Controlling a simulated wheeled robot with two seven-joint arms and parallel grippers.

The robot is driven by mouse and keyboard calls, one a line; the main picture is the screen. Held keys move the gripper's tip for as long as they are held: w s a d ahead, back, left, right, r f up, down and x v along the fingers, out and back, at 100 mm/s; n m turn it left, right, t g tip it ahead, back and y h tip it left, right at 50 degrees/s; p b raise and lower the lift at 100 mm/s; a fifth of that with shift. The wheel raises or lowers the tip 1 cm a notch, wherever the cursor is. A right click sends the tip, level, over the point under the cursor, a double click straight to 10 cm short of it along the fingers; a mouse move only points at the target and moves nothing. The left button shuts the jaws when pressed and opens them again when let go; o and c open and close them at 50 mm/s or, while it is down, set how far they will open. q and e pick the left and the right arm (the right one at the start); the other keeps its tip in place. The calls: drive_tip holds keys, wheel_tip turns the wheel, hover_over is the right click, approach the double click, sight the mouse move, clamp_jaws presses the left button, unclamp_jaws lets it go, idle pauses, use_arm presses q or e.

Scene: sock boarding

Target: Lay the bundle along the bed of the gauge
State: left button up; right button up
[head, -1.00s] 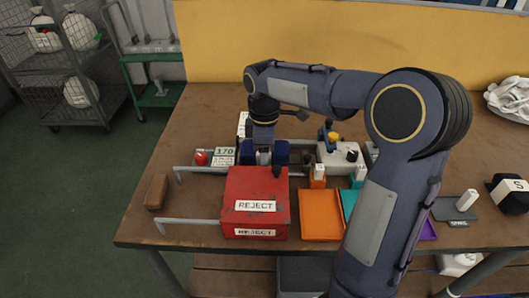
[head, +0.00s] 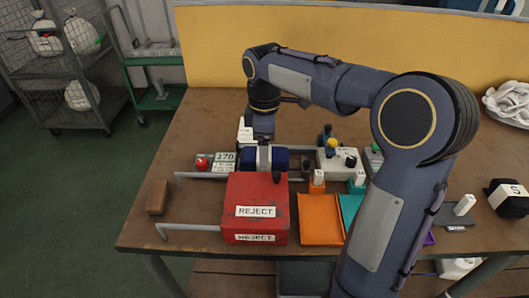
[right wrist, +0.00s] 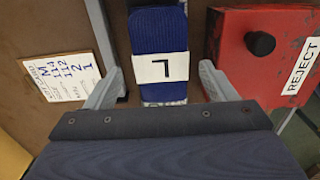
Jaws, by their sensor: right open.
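The bundle (head: 280,158) is a navy ribbed roll with a white band, behind the red box in the head view. In the head view my right gripper (head: 262,138) is above and just behind the bundle. A grey metal strip (right wrist: 97,35) runs alongside the bundle. The gauge bed is mostly hidden under the bundle. My left gripper is not in view.
The red REJECT box (head: 240,208) stands close in front of the bundle. A 170 display (head: 224,157) and red button (head: 202,163) are at the left. Orange (head: 320,222) and teal trays stand right of the box. A brown block (head: 157,196) lies at the table's left.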

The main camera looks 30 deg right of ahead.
wheel_tip(320, 180, up, 7)
drive_tip(key=p, duration=0.1)
drive_tip(key=s+m+t, duration=0.1)
drive_tip(key=s+m, duration=0.1)
drive_tip(key=s, duration=0.2)
drive_tip(key=s+a+f+m+t+y, duration=0.1)
drive_tip(key=s+m, duration=0.1)
drive_tip(key=s, duration=0.2)
drive_tip(key=s+f+m+y, duration=0.1)
drive_tip(key=s+m, duration=0.1)
drive_tip(key=s, duration=0.2)
drive_tip(key=shift+s+a+t, duration=0.1)
drive_tip(key=shift+a+t, duration=0.3)
drive_tip(key=s+a+f+m+t, duration=0.1)
drive_tip(key=s+f+m, duration=0.1)
drive_tip(key=s, duration=0.1)
drive_tip(key=s+a+f+m+t+y, duration=0.1)
drive_tip(key=s+a+f+m, duration=0.1)
drive_tip(key=s+f+m, duration=0.1)
drive_tip(key=s+a+f+m, duration=0.2)
drive_tip(key=s, duration=0.2)
drive_tip(key=shift+a+f+t+y, duration=0.15)
drive_tip(key=shift+a+t+y, duration=0.1)
drive_tip(key=shift+t+y, duration=0.15)
